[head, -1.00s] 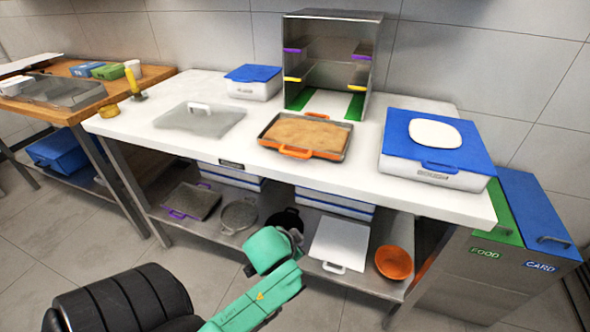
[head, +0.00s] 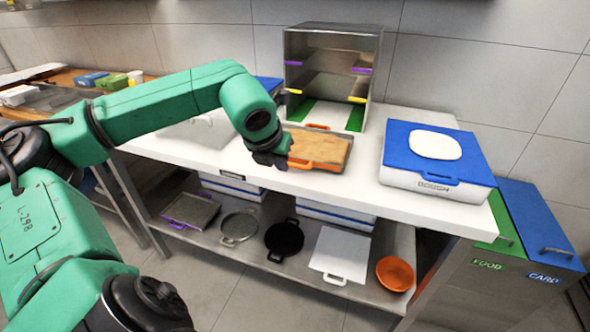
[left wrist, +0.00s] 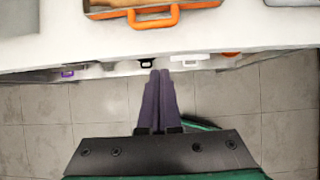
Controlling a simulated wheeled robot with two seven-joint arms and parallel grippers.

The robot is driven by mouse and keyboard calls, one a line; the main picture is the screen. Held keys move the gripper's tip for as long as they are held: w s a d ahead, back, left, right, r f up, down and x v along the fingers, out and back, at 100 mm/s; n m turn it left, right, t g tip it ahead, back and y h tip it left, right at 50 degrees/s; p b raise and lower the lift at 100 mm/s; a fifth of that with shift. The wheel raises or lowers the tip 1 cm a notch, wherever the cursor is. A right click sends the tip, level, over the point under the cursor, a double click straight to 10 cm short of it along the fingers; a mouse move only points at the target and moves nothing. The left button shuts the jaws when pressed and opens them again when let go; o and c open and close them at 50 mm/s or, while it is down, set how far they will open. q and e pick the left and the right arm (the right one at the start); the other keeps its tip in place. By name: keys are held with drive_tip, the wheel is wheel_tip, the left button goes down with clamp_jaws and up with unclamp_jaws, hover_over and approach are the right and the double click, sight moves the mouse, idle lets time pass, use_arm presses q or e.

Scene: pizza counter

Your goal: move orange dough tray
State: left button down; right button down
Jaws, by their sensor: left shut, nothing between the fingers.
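The orange dough tray (head: 334,166) is a dark tray with orange handles, holding a flat sheet of dough (head: 320,146). It rests on the white counter, in front of the metal rack. Its left part is hidden behind my left arm in the head view. My left gripper (head: 281,165) is just left of the tray's near handle, at the counter's front edge. In the left wrist view the tray's orange handle (left wrist: 153,19) is at the top, ahead of and apart from the closed fingers (left wrist: 160,74). The left gripper is shut and empty. My right gripper is not in view.
A metal rack (head: 333,42) with coloured rails stands behind the tray. A blue-lidded box (head: 437,186) with a white item on top is to the right. Pans, a white tray (head: 341,252) and an orange bowl (head: 394,272) lie on the lower shelf.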

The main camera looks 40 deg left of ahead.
use_arm(q)
drive_tip(key=p+x, duration=0.1)
drive_tip(key=x, duration=0.3)
drive_tip(key=p+x, duration=0.2)
drive_tip(key=x, duration=0.2)
drive_tip(key=shift+w+d+f, duration=0.15)
drive_tip(key=shift+w+f, duration=0.1)
drive_tip(key=shift+f, duration=0.05)
drive_tip(key=w+p, duration=0.1)
drive_tip(key=w+a+p, duration=0.1)
drive_tip(key=w, duration=0.1)
drive_tip(key=shift+w+a+f, duration=0.1)
drive_tip(key=shift+w+f, duration=0.05)
drive_tip(key=shift+w, duration=0.1)
drive_tip(key=shift+w+a+f, duration=0.1)
drive_tip(key=shift+w+f, duration=0.1)
drive_tip(key=shift+w, duration=0.1)
